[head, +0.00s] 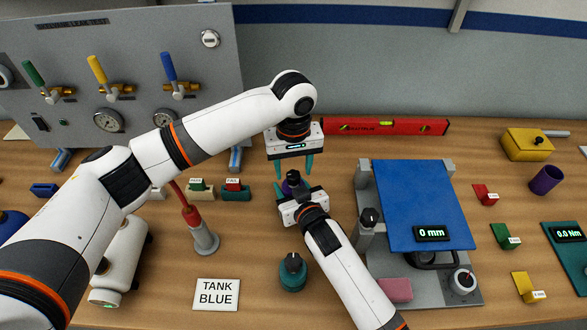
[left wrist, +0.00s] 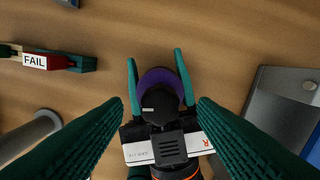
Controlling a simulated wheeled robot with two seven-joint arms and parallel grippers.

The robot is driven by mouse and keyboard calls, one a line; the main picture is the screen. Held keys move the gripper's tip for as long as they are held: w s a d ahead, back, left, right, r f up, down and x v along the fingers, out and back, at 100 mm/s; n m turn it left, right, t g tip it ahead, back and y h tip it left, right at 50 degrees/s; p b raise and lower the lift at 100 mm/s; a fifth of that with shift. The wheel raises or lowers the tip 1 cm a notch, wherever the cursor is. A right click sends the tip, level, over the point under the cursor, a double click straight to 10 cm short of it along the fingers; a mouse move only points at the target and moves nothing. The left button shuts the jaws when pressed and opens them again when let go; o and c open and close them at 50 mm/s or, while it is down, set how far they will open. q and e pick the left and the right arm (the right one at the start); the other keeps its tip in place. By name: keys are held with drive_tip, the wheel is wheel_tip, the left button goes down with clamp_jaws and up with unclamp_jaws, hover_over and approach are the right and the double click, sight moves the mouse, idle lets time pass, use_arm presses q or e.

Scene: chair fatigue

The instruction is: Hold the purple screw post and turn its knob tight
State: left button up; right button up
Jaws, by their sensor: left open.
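The purple screw post (left wrist: 161,77) stands upright on the bench with a black knob (left wrist: 160,101) on top. It is small and partly hidden in the head view (head: 293,187). My right gripper (left wrist: 160,82) comes from the front with one finger on each side of the purple body, seeming to touch it on both sides. My left gripper (head: 293,173) points down just above the post, open and empty. In the left wrist view its two fingers stand wide apart, with the knob between them and below.
A teal knobbed post (head: 292,274) stands in front, beside my right arm. A blue plate device (head: 425,200) is to the right. A red-handled tool (head: 196,225) and the FAIL block (head: 235,189) are to the left. A red level (head: 385,127) lies behind.

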sight(293, 174)
use_arm(q)
drive_tip(key=shift+f, duration=0.8)
drive_tip(key=c, duration=1)
drive_tip(key=shift+m, duration=2.4)
drive_tip(key=o, duration=1)
wheel_tip(293, 174, up, 12)
